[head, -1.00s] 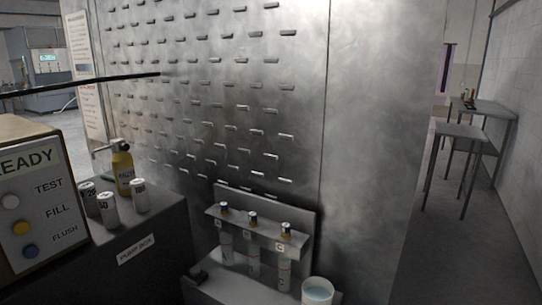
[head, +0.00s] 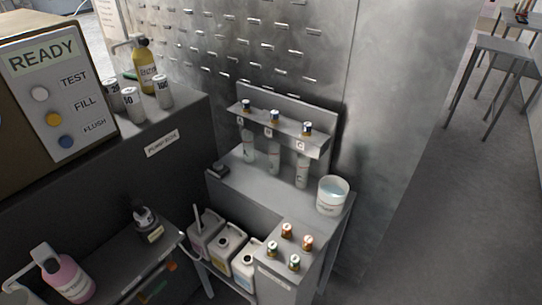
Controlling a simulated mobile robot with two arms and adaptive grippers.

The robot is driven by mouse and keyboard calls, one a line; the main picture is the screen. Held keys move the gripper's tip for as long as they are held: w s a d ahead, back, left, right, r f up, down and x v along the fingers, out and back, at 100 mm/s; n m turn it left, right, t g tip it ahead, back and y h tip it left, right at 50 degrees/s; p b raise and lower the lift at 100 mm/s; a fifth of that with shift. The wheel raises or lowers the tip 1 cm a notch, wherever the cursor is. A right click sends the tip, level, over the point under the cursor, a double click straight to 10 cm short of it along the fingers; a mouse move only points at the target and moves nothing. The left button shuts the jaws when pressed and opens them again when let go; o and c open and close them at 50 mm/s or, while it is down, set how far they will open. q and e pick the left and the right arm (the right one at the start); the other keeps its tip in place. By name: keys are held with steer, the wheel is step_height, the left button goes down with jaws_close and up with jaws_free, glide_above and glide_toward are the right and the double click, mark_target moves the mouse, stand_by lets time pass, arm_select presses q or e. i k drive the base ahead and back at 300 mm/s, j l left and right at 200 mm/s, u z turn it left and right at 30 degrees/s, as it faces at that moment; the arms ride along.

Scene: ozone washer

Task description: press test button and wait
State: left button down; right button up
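The control panel (head: 45,90) stands at the left of the head view, with a lit display (head: 43,54) reading READY. Below the display is a column of three round buttons. The white TEST button (head: 40,94) is at the top, the yellow FILL button (head: 53,119) is in the middle and the blue FLUSH button (head: 66,141) is at the bottom. Nothing touches the buttons. Neither of my grippers shows in the head view, so their state is hidden.
The pump box (head: 185,125) beside the panel carries several numbered canisters and a yellow bottle (head: 145,68). A bench holds a rack (head: 285,128) with three tubes and a white bucket (head: 333,196). Jugs (head: 225,245) and a pink bottle (head: 70,280) stand lower. Open floor lies right.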

mark_target(39, 93)
steer(key=u, duration=1.35)
